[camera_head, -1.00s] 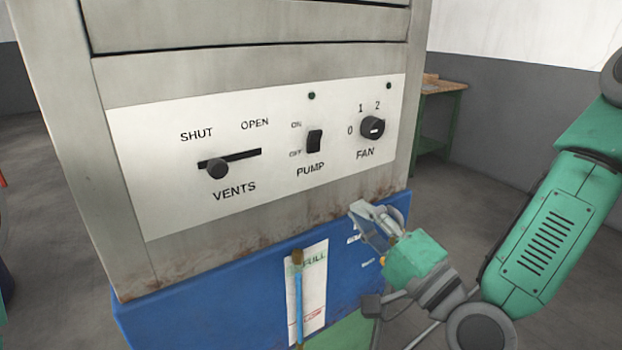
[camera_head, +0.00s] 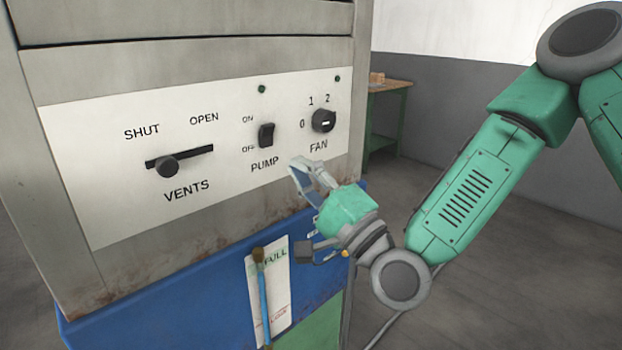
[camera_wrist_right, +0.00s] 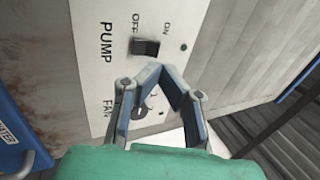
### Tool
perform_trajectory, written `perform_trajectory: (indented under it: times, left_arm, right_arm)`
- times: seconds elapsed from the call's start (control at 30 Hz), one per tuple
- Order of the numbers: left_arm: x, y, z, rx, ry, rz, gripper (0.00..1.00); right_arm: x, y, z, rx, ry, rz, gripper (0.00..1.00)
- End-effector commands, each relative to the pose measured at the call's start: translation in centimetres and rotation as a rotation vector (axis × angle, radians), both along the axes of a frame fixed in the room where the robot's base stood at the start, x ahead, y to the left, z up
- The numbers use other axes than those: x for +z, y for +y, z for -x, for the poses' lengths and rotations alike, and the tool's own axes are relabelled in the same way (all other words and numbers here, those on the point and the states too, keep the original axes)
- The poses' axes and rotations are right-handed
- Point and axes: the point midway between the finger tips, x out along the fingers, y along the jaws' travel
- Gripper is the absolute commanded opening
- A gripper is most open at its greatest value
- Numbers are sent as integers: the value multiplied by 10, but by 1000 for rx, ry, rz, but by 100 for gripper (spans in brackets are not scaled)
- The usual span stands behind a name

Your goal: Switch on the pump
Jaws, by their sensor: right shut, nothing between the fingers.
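The black pump rocker switch (camera_head: 266,135) sits on the white control panel (camera_head: 100,165), between the ON and OFF marks. It also shows in the right wrist view (camera_wrist_right: 145,47), above the fingers. I cannot tell for sure which side is pressed in. My right gripper (camera_head: 298,168) is below and slightly right of the switch in the head view, apart from it. Its fingers are shut and empty; they also show in the right wrist view (camera_wrist_right: 150,78). My left gripper is not in view.
The vents slider (camera_head: 167,167) is at the left, near SHUT. The fan knob (camera_head: 323,121) is right of the switch, close to my right gripper. A brush (camera_head: 262,290) and a FULL label (camera_head: 280,275) are on the blue front below. A workbench (camera_head: 390,85) stands behind.

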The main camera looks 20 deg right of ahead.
Motion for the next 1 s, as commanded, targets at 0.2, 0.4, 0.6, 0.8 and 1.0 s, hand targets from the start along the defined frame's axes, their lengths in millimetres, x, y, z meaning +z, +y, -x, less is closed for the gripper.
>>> perform_trajectory:
  times: [0.2, 0.4, 0.6, 0.8, 1.0]
  left_arm:
    - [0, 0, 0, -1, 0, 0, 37]
    - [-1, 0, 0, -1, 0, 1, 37]
    - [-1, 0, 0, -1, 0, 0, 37]
    - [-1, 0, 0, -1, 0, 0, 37]
    - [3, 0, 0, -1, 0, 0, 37]
  right_arm:
    - [19, 13, -40, -2, -4, 0, 0]
    - [31, 24, -65, -1, -2, 1, 0]
    - [35, 29, -74, -1, 0, 3, 0]
    - [35, 27, -75, -1, 1, 1, 0]
    - [37, 26, -75, -2, 10, 3, 0]
